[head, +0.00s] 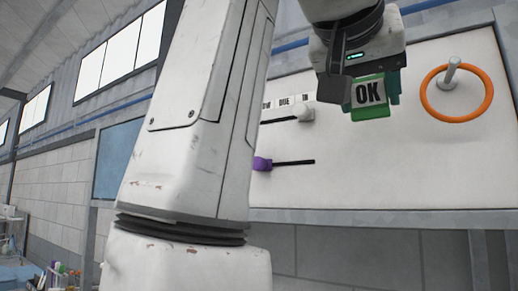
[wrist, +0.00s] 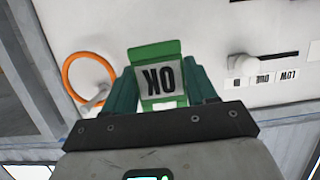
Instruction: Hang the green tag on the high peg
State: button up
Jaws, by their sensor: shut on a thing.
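The green tag (head: 369,97) has a white face reading OK and is held in front of a white panel. My gripper (head: 372,88) is shut on it. In the wrist view the tag (wrist: 158,76) sits between the two green fingers of my gripper (wrist: 163,88), its letters upside down. A peg (head: 452,72) sticks out of the panel at the right, with an orange ring (head: 429,98) around it. The ring also shows in the wrist view (wrist: 66,75). Another pale peg or knob (head: 306,113) stands by the labels, left of the tag. I cannot tell which peg is the high one.
The white panel (head: 400,170) has a grey frame. It carries a purple knob (head: 262,164) on a dark slot, and small labels (head: 284,102). Bottles and other small items (head: 60,272) stand at the lower left. The panel's lower right is bare.

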aim_at(376, 125)
jog(key=shift+r+x, duration=0.2)
jog(key=shift+x, duration=0.7)
jog(key=shift+r+x, duration=0.2)
jog(key=shift+x, duration=0.7)
jog(key=shift+w+d+f, duration=0.5)
jog(key=shift+w, duration=0.2)
jog(key=o, duration=1.1)
